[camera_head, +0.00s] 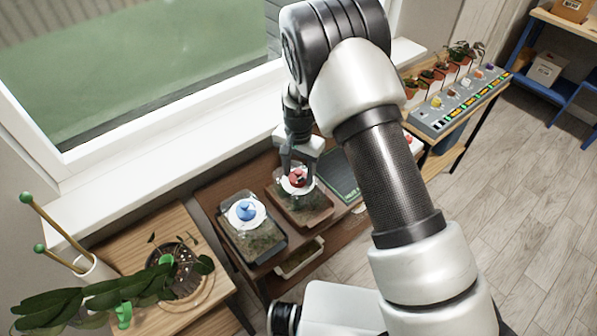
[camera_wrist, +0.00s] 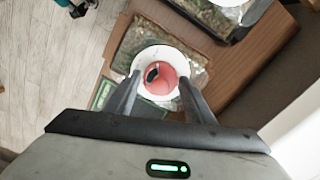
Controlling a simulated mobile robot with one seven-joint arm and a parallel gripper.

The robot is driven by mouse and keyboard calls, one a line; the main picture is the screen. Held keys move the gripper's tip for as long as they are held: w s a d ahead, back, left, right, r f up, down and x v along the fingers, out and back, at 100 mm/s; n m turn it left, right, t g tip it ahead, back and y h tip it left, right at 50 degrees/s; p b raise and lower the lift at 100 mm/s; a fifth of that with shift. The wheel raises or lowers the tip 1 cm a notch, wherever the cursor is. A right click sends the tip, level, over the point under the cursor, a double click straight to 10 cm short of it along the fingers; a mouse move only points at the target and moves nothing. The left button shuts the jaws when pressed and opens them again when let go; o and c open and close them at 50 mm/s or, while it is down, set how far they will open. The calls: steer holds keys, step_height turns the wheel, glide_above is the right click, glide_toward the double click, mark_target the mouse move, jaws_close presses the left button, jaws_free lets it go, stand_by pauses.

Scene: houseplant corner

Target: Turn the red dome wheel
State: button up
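The red dome wheel (camera_head: 298,178) sits on a white round collar on top of a clear plant box (camera_head: 305,206) on the brown bench. In the wrist view the red wheel (camera_wrist: 160,86) is in the middle, with a small dark mark on it, inside the white collar (camera_wrist: 140,60). My gripper (camera_head: 297,163) is over the wheel, pointing down. In the wrist view the two dark fingers of my gripper (camera_wrist: 159,79) are apart, one on each side of the wheel, with nothing shut between them. Whether the fingers touch the wheel cannot be told.
A second box with a blue wheel (camera_head: 246,211) stands close on the left. A dark green mat (camera_head: 340,174) lies to the right, partly behind my arm. A plant table (camera_head: 185,270) is at the lower left, and the window sill (camera_head: 150,165) runs behind.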

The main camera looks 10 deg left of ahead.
steer(key=c, duration=0.7)
steer(key=shift+n+b, duration=0.6)
steer(key=shift+n, duration=0.1)
steer(key=shift+f+n+b, duration=0.15)
steer(key=shift+n+b, duration=0.55)
steer(key=shift+n, duration=0.4)
steer(key=n+b, duration=0.2)
steer(key=n, duration=0.3)
steer(key=shift+n, duration=0.7)
steer(key=o, duration=1.1)
steer(key=shift+r, duration=0.2)
